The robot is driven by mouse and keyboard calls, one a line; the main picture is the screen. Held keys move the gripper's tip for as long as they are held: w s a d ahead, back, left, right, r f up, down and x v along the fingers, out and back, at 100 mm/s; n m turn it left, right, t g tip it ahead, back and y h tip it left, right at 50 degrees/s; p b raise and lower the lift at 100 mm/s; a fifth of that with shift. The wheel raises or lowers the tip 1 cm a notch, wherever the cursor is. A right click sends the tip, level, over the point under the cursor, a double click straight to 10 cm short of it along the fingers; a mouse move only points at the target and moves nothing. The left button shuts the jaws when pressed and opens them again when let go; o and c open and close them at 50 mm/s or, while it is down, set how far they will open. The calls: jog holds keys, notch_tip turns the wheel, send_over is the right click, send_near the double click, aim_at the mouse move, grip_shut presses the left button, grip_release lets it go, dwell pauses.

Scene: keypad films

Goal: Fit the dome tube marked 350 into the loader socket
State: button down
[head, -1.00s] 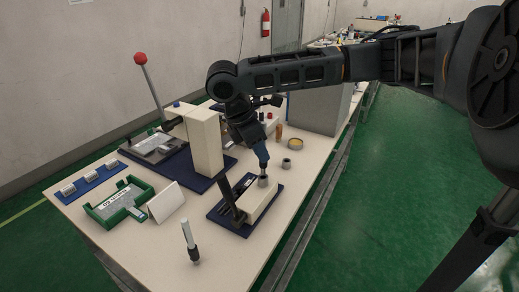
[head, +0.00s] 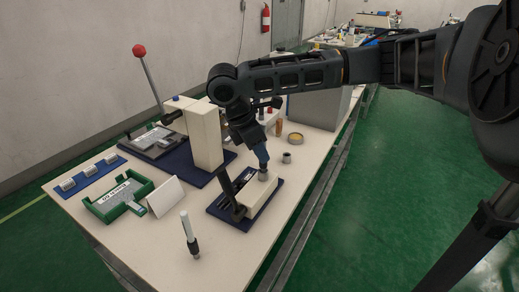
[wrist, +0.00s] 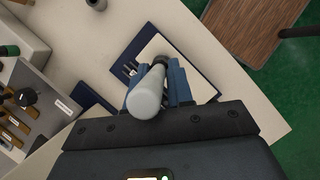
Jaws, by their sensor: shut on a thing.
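In the wrist view, my gripper (wrist: 160,88) has its blue fingers shut on a pale grey dome tube (wrist: 146,96), rounded end toward the camera. No 350 marking is readable. The tube's far end meets a dark ring of the loader socket (wrist: 166,60) on a cream block; I cannot tell how deep it sits. In the head view, my gripper (head: 263,163) points down over the loader socket (head: 263,176), a grey ring on the cream loader block (head: 261,195) with a dark blue base. The tube is mostly hidden there by the gripper.
A dark lever post (head: 229,192) stands close left of the loader block. A green tray (head: 98,208) and a white card (head: 166,197) are left.

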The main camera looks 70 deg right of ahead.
jog(key=shift+f, duration=0.5)
jog(key=c, duration=0.9)
grip_release()
jog(key=shift+b+v, duration=0.3)
jog(key=shift+v, duration=3.6)
